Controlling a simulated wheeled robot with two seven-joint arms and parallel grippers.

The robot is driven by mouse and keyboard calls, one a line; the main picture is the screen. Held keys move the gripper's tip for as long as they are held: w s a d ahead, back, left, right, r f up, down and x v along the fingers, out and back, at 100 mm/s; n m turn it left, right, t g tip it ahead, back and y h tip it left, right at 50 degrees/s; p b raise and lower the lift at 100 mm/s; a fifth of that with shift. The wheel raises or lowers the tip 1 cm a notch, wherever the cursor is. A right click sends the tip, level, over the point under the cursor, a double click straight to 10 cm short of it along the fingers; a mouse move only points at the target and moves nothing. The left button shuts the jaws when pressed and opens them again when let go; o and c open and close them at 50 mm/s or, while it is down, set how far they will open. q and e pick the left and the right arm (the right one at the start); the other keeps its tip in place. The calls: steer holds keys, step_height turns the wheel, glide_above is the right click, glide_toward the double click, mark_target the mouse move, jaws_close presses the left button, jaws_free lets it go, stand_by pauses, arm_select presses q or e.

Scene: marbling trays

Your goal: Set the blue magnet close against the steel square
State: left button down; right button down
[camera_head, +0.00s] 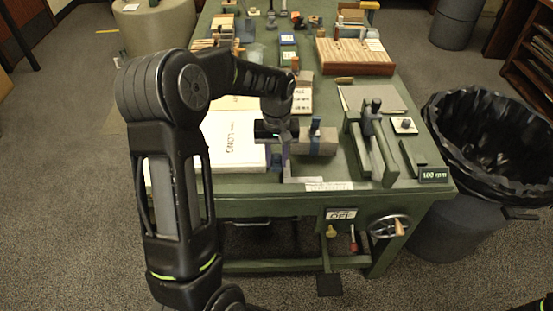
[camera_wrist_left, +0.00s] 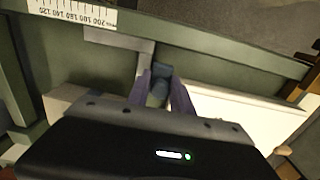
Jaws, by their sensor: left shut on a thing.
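My left gripper (camera_head: 277,152) is over the front of the green bench, reaching in from the left. In the head view the gripper mostly hides the magnet. The steel square (camera_head: 303,180) is a grey L-shape lying flat near the bench's front edge. In the left wrist view the steel square (camera_wrist_left: 112,39) shows just beyond the fingertips; I cannot tell whether the magnet touches it. My right gripper is not in view.
A white paper stack (camera_head: 236,142) lies left of the gripper. A grey block with a blue band (camera_head: 316,143) stands close on its right. A green fixture (camera_head: 378,150) is further right. A white scale strip (camera_head: 329,186) runs along the front edge. A black-lined bin (camera_head: 485,130) stands right.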

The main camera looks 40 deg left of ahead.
arm_select(q)
steer(key=shift+f, duration=0.4)
steer(key=shift+f+b, duration=0.4)
steer(key=shift+f, duration=0.15)
steer(key=shift+f, duration=0.1)
steer(key=c, duration=1.1)
jaws_free()
steer(key=shift+c, duration=0.2)
